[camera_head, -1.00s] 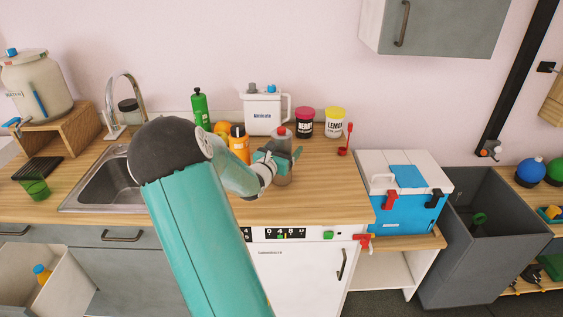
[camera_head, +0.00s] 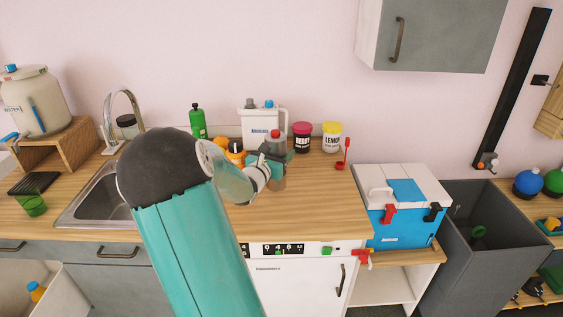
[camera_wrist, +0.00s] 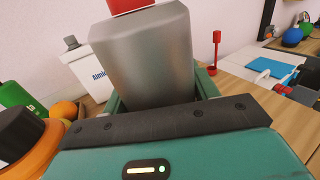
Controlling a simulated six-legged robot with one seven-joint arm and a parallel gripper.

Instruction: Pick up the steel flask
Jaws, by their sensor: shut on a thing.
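The steel flask (camera_wrist: 147,55) is a grey metal cylinder with a red cap, standing large in front of the wrist camera. In the head view the flask (camera_head: 279,181) shows at the end of my arm, over the wooden counter. My gripper (camera_head: 276,160) is shut around the flask's body; in the wrist view the teal jaws lie on both sides of it. The flask looks roughly upright. Whether its base touches the counter I cannot tell for sure.
An orange bottle with a dark cap (camera_wrist: 22,140) stands close on the left. Behind are a white pitcher (camera_head: 258,125), a green bottle (camera_head: 198,123), a berry jar (camera_head: 302,138) and a lemon jar (camera_head: 331,138). A red spoon (camera_head: 346,153) stands right. The front counter is clear.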

